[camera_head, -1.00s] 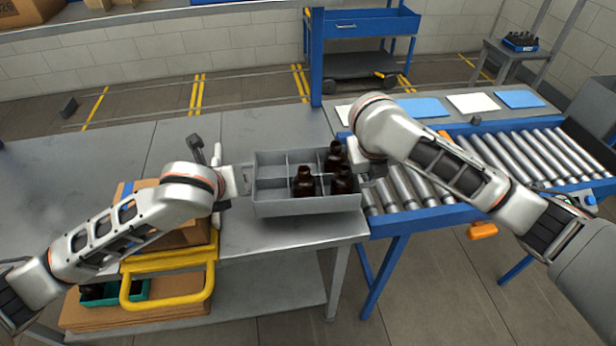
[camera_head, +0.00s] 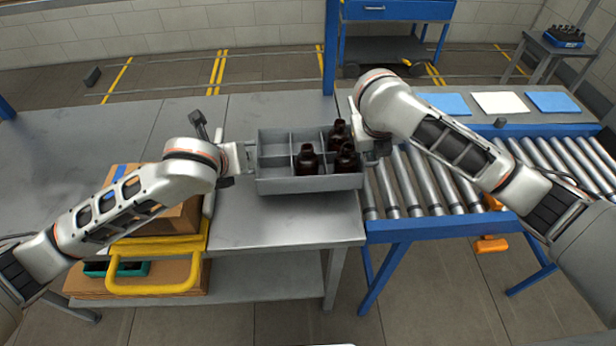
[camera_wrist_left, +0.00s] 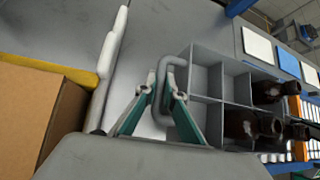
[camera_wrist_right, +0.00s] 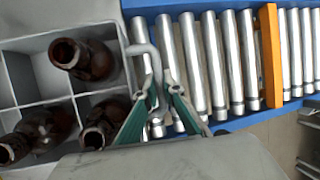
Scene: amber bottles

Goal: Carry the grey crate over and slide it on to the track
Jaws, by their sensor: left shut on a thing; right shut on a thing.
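The grey crate (camera_head: 310,184) has divided compartments and holds amber bottles (camera_head: 308,160) in its right part; its left compartments look empty. It is level above the right end of the grey table, beside the roller track (camera_head: 415,185). My left gripper (camera_head: 243,158) is shut on the handle at the crate's left end; the handle (camera_wrist_left: 171,66) shows between the fingers in the left wrist view. My right gripper (camera_head: 374,148) is shut on the right-end handle (camera_wrist_right: 148,55), seen in the right wrist view. Whether the crate touches the table is unclear.
The grey table (camera_head: 265,228) is clear in front of the crate. A yellow-handled cart (camera_head: 155,288) with cardboard boxes stands at the left. An orange piece (camera_wrist_right: 271,55) crosses the rollers further right. Blue and white mats (camera_head: 498,102) lie behind the track.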

